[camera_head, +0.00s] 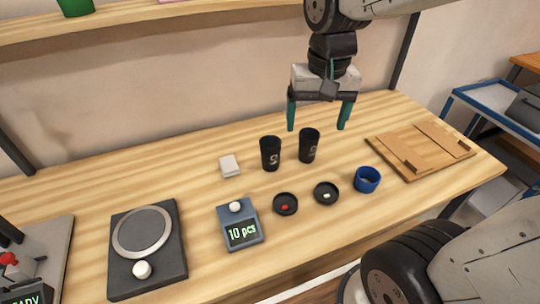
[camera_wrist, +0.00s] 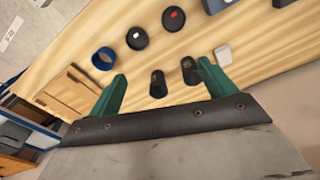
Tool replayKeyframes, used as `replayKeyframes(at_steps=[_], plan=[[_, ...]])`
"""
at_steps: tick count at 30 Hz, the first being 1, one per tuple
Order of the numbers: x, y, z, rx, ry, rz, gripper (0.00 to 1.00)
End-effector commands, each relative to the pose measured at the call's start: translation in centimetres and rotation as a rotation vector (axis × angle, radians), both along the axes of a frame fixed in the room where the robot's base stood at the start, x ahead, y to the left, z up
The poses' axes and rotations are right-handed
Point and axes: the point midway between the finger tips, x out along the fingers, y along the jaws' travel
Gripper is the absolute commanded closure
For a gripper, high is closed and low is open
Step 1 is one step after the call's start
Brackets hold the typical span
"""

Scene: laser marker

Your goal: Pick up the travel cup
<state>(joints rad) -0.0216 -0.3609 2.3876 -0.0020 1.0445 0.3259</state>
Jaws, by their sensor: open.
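Two black cups with a light logo stand upright side by side on the wooden table: a left cup (camera_head: 270,153) and a right cup (camera_head: 309,146). I cannot tell which one is called the travel cup. My gripper (camera_head: 320,117) has green fingers and hangs open and empty above the table, behind and a little right of the right cup. In the wrist view, both cups, one (camera_wrist: 158,84) and the other (camera_wrist: 190,71), appear between the fingertips of my gripper (camera_wrist: 162,82), apart from them.
Two black lids (camera_head: 285,204) (camera_head: 326,193) lie in front of the cups, near a blue ring-shaped container (camera_head: 367,179). A counter display (camera_head: 239,224), a black scale-like device (camera_head: 147,246) and a small white block (camera_head: 229,166) stand left. A wooden board (camera_head: 412,168) lies right. A shelf (camera_head: 150,20) runs above.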

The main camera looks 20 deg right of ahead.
Motion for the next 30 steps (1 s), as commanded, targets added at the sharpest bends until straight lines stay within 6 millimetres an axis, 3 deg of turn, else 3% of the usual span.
replayKeyframes(at_steps=[1,6,12,18,30], plan=[[2.2,0.2,-1.2,0.003,0.018,-0.046,0.17],[9.0,0.9,-5.5,0.011,0.042,-0.220,0.17],[14.6,1.6,-11.1,0.015,0.061,-0.390,0.17],[17.0,1.8,-14.4,0.017,0.070,-0.475,0.17],[17.6,2.1,-19.0,0.016,0.073,-0.488,0.17]])
